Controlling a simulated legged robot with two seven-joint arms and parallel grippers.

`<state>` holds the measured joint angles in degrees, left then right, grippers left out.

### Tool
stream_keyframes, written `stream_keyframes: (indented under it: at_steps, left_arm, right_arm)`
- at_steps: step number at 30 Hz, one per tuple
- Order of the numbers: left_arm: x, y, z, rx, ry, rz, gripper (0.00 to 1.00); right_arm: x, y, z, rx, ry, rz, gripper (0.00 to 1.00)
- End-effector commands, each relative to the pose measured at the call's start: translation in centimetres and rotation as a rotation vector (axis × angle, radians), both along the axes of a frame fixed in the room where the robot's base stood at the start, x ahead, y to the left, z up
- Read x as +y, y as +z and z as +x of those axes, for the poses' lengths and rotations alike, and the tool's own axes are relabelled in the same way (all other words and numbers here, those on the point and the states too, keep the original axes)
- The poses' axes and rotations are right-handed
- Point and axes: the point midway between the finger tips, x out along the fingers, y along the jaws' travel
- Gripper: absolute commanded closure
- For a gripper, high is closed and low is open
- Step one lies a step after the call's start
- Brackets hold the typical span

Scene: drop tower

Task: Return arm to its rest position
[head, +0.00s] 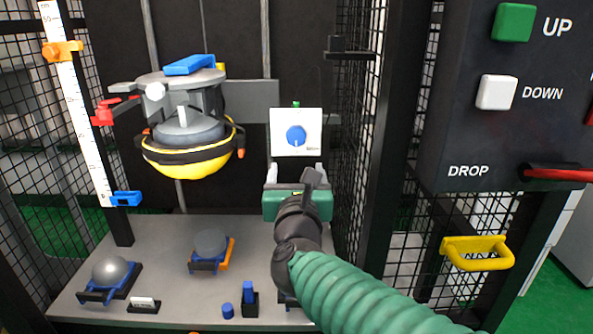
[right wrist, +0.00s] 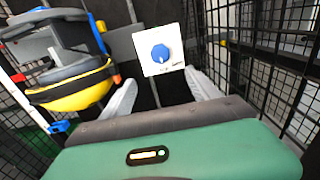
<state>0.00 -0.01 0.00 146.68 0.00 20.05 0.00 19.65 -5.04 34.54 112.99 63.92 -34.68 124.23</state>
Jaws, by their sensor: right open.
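My right arm (head: 350,290) reaches into the drop tower from the lower right. Its gripper (head: 296,174) is open and empty in front of a white panel (head: 283,117) with a round blue knob (head: 296,136). In the right wrist view the two pale fingers stand apart (right wrist: 162,98), below the panel (right wrist: 148,68) and its blue knob (right wrist: 161,54). Nothing shows between the fingers. Whether the fingertips touch the panel cannot be told. My left gripper is not in view.
A yellow helmet (head: 195,163) hangs from a grey carriage at the left. Mesh walls, a dark post, a control box (head: 470,130) and yellow handle (head: 477,254) stand at the right.

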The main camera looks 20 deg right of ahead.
Motion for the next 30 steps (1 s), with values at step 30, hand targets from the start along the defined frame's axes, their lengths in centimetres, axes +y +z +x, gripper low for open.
stream_keyframes:
  at_steps: [30]
  left_arm:
    - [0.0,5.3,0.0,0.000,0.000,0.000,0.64]
  right_arm:
    - [-1.2,-33.6,-20.5,0.539,1.759,-2.440,0.30]
